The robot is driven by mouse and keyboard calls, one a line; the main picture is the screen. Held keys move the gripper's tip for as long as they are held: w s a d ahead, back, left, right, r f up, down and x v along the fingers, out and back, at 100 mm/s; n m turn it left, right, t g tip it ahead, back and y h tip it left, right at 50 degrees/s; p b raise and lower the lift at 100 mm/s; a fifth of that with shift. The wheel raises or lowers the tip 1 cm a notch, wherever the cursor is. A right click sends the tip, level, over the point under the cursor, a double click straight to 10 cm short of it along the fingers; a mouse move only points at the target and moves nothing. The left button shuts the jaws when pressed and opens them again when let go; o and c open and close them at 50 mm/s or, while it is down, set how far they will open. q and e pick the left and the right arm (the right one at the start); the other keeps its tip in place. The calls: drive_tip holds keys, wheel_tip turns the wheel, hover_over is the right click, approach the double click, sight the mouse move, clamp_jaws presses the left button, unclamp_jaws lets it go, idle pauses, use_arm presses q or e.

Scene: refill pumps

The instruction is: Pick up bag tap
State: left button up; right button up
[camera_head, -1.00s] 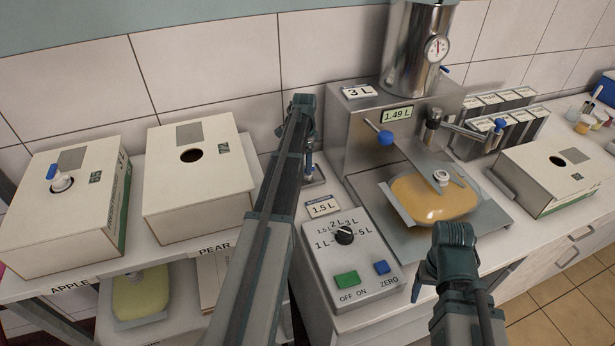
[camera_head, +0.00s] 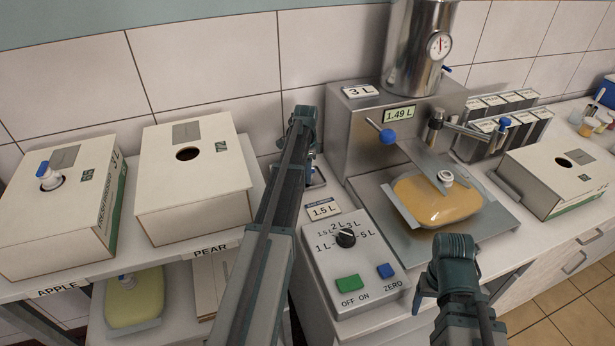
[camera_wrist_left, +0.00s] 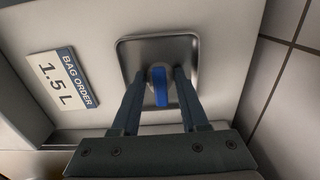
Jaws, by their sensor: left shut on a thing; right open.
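The bag tap (camera_wrist_left: 159,88), with a blue lever and a grey body, is between my left gripper's (camera_wrist_left: 159,76) two fingers in the left wrist view. The fingers are shut on it, over a small metal tray (camera_wrist_left: 187,42). I cannot tell whether the tap still touches the tray. In the head view the tray's edge (camera_head: 319,182) shows beside my left gripper (camera_head: 312,160), whose arm hides the tap. My right gripper (camera_head: 428,290) is open, pointing down in front of the filling station, its fingers partly hidden by its wrist.
An amber bag (camera_head: 437,207) with a white spout lies on the steel filling platform (camera_head: 408,247). A control box (camera_head: 352,262) stands in front of the tray. Cartons (camera_head: 195,187) stand on the left shelf, another carton (camera_head: 558,178) at right. A yellow bag (camera_head: 134,300) lies below.

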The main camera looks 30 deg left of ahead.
use_arm(q)
clamp_jaws()
drive_tip(key=shift+r, duration=0.15)
use_arm(e)
drive_tip(key=shift+r, duration=0.1)
use_arm(q)
drive_tip(key=shift+r+p, duration=0.55)
drive_tip(key=shift+p, duration=0.15)
wheel_tip(320, 180, up, 3)
drive_tip(key=p, duration=0.2)
drive_tip(key=shift+p, duration=0.4)
drive_tip(key=s+d, duration=0.6)
drive_tip(key=s, duration=0.1)
drive_tip(key=s+d, duration=0.3)
drive_tip(key=d, duration=0.1)
drive_tip(key=shift+s+d+r+p, duration=0.1)
drive_tip(key=shift+s+r+p, duration=0.2)
drive_tip(key=shift+p, duration=0.05)
drive_tip(key=shift+s+d, duration=0.4)
drive_tip(key=shift+d, duration=0.1)
use_arm(e)
drive_tip(key=shift+r, duration=2.4)
drive_tip(key=shift+c, duration=0.3)
